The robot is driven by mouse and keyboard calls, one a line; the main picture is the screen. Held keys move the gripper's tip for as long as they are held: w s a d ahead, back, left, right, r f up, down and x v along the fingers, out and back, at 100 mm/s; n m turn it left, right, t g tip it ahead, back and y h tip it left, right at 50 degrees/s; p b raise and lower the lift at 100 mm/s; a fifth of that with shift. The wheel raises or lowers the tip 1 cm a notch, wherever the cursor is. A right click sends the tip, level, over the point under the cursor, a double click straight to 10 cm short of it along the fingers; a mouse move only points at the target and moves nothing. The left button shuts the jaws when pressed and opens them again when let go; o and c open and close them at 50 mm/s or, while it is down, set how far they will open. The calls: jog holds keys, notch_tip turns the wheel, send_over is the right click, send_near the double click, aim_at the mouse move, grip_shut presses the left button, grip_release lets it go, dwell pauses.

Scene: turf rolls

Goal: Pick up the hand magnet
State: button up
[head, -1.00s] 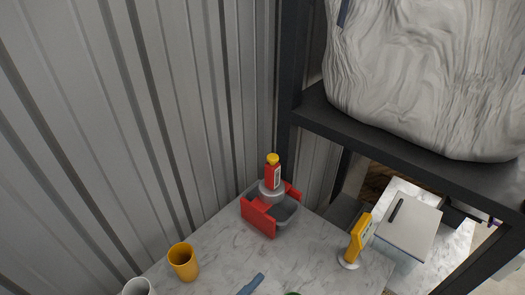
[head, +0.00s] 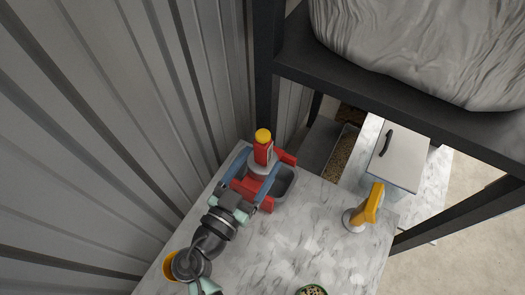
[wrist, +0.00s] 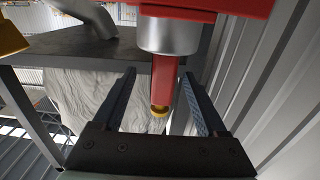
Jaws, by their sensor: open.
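A red upright piece with a yellow top and a silver round base (head: 264,152), which I take for the hand magnet, stands at the grey holder with red sides (head: 285,182) at the back of the marble table. It also shows in the wrist view, as a red shaft (wrist: 163,80) with a silver collar and yellow end. My gripper (head: 261,160) is open, its blue fingers reaching to either side of it. In the wrist view my gripper (wrist: 158,74) has the red shaft between its fingers, with gaps on both sides. Its arm hides part of the holder.
A yellow tool on a round base (head: 368,208) stands to the right on the marble table (head: 300,235). An orange cup (head: 169,266) is partly behind my arm. A green-rimmed bowl (head: 312,291) is at the front. The corrugated wall (head: 120,130) and dark shelf frame (head: 400,85) are close.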

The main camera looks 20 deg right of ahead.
jog(key=shift+w+f+p+x, duration=0.15)
jog(key=shift+p+x, duration=0.45)
jog(key=shift+x, duration=1)
jog(key=shift+w+f+p+x, duration=0.1)
jog(key=shift+f+p+x, duration=0.35)
jog(key=shift+x, duration=1.2)
jog(key=shift+a+r, duration=0.15)
jog(key=shift+a, duration=0.05)
jog(key=shift+s, duration=0.1)
jog(key=shift+c, duration=0.3)
grip_shut()
jog(key=shift+r, duration=0.1)
